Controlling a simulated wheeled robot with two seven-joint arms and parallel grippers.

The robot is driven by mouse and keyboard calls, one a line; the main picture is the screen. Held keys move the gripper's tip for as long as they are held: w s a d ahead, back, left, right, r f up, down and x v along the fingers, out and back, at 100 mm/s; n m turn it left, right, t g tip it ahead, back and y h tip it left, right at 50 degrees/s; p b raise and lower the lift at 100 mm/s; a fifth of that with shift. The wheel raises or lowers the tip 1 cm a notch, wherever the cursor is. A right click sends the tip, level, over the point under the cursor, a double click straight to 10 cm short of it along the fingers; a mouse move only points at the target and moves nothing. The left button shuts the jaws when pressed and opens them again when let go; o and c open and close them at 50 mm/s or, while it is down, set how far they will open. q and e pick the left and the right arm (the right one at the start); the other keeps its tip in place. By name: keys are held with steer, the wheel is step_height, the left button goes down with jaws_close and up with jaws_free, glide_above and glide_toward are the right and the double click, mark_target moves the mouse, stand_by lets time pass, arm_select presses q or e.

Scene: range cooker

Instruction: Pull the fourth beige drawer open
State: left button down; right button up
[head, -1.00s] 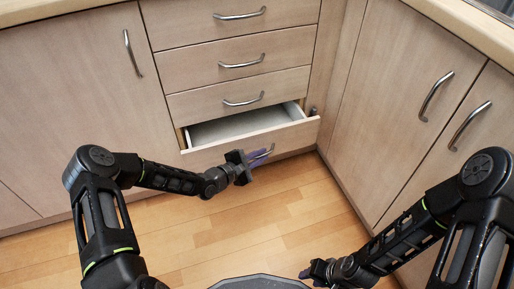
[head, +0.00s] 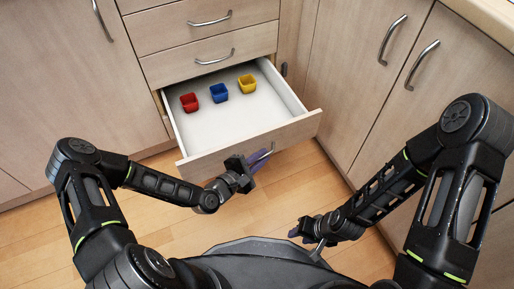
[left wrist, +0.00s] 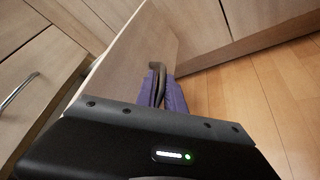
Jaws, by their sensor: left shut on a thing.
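The fourth beige drawer (head: 220,153), the lowest of the stack, stands well open, its white inside in plain view in the head view. My left gripper (head: 256,162) is at the outer face of the drawer front, shut on the metal bar handle (head: 268,152). In the left wrist view, purple fingers (left wrist: 163,98) close around the handle (left wrist: 156,72), and the drawer front (left wrist: 128,62) lies just beyond them. My right gripper (head: 299,231) is low over the floor, away from the drawer; its finger gap is too small to make out.
The upper drawers (head: 210,57) are shut. Cabinet doors (head: 350,90) flank the right side. Wooden floor (head: 165,228) lies clear below the drawer.

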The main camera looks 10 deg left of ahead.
arm_select(q)
steer(key=shift+s+f, duration=0.15)
steer(key=c, duration=1.7)
jaws_free()
steer(key=shift+c, duration=0.2)
steer(key=shift+s+a+r, duration=0.25)
steer(key=shift+s+a, duration=0.05)
steer(key=shift+s, duration=0.05)
steer(key=p+v, duration=0.1)
steer(key=v, duration=0.5)
steer(key=shift+s+a+p, duration=0.2)
steer(key=shift+s+p, duration=0.1)
steer(key=shift+p, duration=0.05)
